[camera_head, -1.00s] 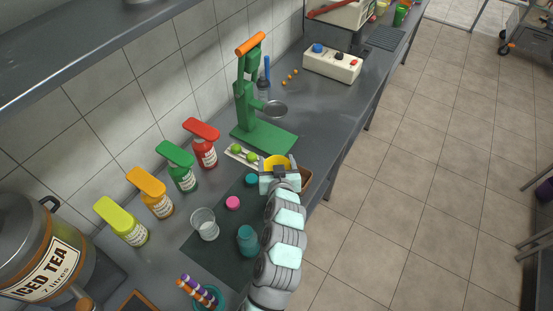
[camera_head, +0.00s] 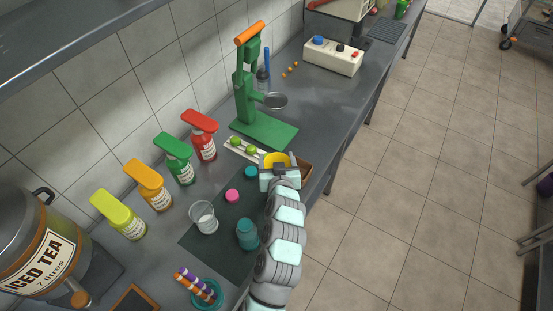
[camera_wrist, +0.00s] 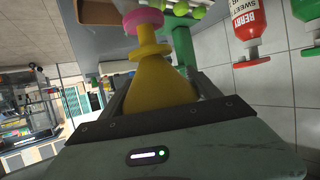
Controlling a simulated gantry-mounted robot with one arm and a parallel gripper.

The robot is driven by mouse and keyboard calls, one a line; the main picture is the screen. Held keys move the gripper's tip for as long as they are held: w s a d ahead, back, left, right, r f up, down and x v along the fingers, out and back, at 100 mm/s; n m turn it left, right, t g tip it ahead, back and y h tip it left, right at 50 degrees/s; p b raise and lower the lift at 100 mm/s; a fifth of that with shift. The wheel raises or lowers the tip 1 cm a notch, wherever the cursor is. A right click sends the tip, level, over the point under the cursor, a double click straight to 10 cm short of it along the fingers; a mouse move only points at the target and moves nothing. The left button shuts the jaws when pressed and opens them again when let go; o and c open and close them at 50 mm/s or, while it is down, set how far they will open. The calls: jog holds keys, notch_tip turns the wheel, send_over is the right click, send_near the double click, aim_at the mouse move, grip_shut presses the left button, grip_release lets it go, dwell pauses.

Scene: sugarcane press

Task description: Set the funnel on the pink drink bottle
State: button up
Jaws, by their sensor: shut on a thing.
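My gripper (camera_head: 279,170) is shut on the yellow funnel (camera_head: 275,160), over the far right part of the dark mat (camera_head: 216,249). In the wrist view the funnel (camera_wrist: 160,85) sits between the fingers, its wide end toward the palm and its narrow end pointing away. A pink round piece (camera_wrist: 143,21) shows at the narrow end; I cannot tell whether it is the pink bottle's rim or a cap, or whether they touch. The pink drink bottle is not clearly seen in the head view. A pink cap (camera_head: 232,196) lies on the mat.
A teal bottle (camera_head: 248,235) stands beside my arm, near a clear glass (camera_head: 204,217) and a teal cap (camera_head: 251,172). A brown box (camera_head: 304,171) is right of my gripper. A green press (camera_head: 262,128) and a tray with limes (camera_head: 240,146) lie beyond. Sauce bottles line the wall.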

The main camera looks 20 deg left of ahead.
dwell(0.3)
jog(key=o, duration=1.4)
jog(key=shift+o, duration=0.4)
jog(key=shift+f, duration=0.1)
jog(key=shift+r+p, duration=1.4)
jog(key=shift+r, duration=2.1)
